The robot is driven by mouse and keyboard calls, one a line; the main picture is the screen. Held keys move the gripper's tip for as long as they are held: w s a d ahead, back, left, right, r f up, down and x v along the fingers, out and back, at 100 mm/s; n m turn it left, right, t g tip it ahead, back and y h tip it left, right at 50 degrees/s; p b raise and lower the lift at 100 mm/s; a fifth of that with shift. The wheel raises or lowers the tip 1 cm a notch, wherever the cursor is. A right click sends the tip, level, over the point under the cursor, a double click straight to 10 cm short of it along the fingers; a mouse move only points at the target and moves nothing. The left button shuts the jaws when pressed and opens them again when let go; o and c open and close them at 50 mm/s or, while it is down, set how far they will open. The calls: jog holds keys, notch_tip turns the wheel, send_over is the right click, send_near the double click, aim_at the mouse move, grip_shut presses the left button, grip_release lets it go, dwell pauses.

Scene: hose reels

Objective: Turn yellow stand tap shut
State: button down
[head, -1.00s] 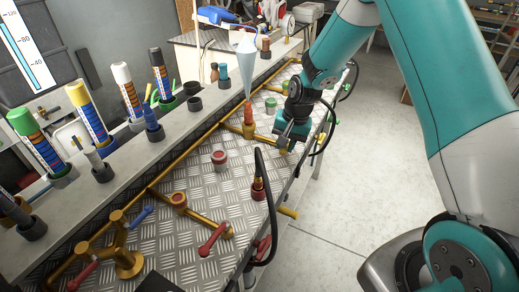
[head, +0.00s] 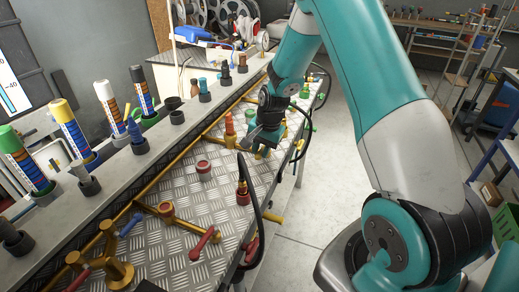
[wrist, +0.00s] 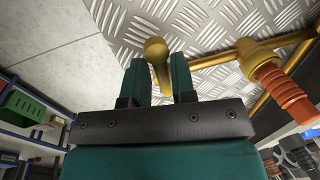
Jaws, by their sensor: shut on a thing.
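In the wrist view, a yellow-brass tap lever (wrist: 155,50) with a rounded end stands between the two teal fingers of my gripper (wrist: 159,75). My gripper is shut on this lever. A brass pipe (wrist: 205,62) runs right from there to a fitting with an orange ribbed connector (wrist: 283,92). In the head view, my gripper (head: 254,143) is low over the right side of the metal bench, just right of the orange connector (head: 229,125). The arm and gripper mostly hide the yellow tap there.
The tread-plate bench (head: 190,225) carries a red-handled tap (head: 203,243), a red-topped round fitting (head: 203,168) and a black hose (head: 250,185) rising near its right edge. Markers stand in holders along the left ledge. The floor (head: 310,230) right of the bench is clear.

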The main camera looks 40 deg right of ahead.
jog(key=c, duration=1.1)
grip_release()
notch_tip(320, 180, up, 17)
jog(key=s+d+b, duration=0.1)
jog(key=s+b, duration=0.1)
jog(key=shift+s+d, duration=0.4)
jog(key=s+a+r+n+y, duration=0.15)
jog(key=s+a+n, duration=0.25)
jog(key=a, duration=0.4)
jog(key=s+a+r+n, duration=0.2)
jog(key=s+a+n, duration=0.2)
jog(key=a, duration=0.4)
jog(key=s+a+n+g, duration=0.1)
jog(key=s+a+n, duration=0.4)
jog(key=s, duration=0.3)
jog(key=s+a+n+y, duration=0.1)
jog(key=s+a+n, duration=0.4)
jog(key=s, duration=0.3)
jog(key=shift+s+a+f+n+g, duration=0.25)
jog(key=shift+s+n+g, duration=0.15)
jog(key=shift+n, duration=0.2)
